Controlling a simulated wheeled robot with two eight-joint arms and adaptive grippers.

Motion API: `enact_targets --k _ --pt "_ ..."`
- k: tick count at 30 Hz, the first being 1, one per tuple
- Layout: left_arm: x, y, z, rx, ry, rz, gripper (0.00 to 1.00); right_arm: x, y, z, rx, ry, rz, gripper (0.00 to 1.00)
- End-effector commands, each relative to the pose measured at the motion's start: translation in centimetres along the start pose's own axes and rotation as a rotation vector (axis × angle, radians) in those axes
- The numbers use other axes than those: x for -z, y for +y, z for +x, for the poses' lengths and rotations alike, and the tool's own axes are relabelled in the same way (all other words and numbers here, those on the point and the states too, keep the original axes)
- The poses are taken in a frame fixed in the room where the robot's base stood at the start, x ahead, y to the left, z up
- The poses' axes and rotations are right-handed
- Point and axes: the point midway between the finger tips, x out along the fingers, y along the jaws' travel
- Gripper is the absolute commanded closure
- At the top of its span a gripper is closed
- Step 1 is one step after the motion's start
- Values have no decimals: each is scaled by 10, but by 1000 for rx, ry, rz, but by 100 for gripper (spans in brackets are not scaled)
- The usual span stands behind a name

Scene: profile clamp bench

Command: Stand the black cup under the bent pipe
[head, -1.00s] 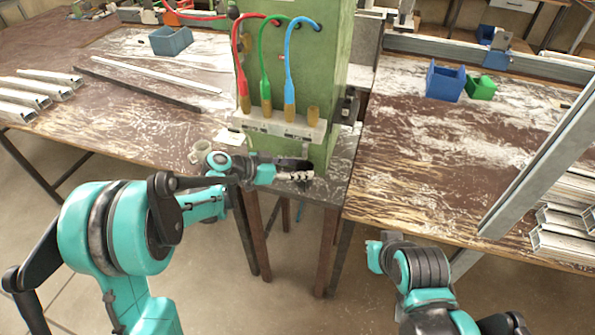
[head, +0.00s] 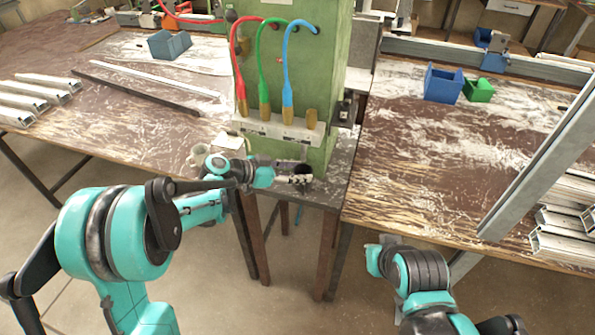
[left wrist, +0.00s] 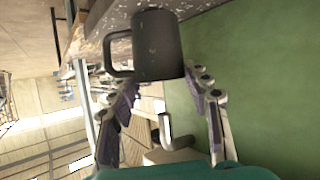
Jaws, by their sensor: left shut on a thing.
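The black cup (head: 304,170) is between the fingers of my left gripper (head: 299,179), at the front foot of the green column. In the left wrist view the cup (left wrist: 158,48) shows dark and speckled, with its handle to the left and a finger on each side. The bent pipe (left wrist: 167,127) shows there as a short pale hook below the cup in the picture, apart from it. I cannot tell whether the cup touches the bench. My right arm is at lower right; its fingers are not visible.
The green column (head: 300,80) carries red, green and blue hoses into a pale block (head: 265,128). Metal profiles (head: 565,225) lie at right; blue (head: 443,84) and green (head: 479,91) bins stand behind.

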Motion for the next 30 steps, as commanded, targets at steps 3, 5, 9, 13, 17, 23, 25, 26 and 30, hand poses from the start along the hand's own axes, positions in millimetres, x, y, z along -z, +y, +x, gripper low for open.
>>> enact_targets --k 3,5,9,13,17,23,25,26,30 --pt "-2 0 1 0 0 0 85 -1 0 1 0 0 0 100" --pt "-2 0 1 0 0 0 85 -1 0 2 0 0 0 100" --pt "-3 0 2 0 0 0 85 -2 0 3 0 0 0 100" --pt "-4 0 2 0 0 0 50 -2 0 3 0 0 0 100" --pt "-4 0 2 0 0 0 28 -2 0 3 0 0 0 100" --pt "-4 0 2 0 0 0 28 -2 0 3 0 0 0 100" --pt "-4 0 1 0 0 0 28 -2 0 3 0 0 0 100" --pt "-4 0 1 0 0 0 28 -2 0 3 0 0 0 100" --pt "-7 -1 -5 1 0 -1 28 -2 0 3 0 0 0 100"
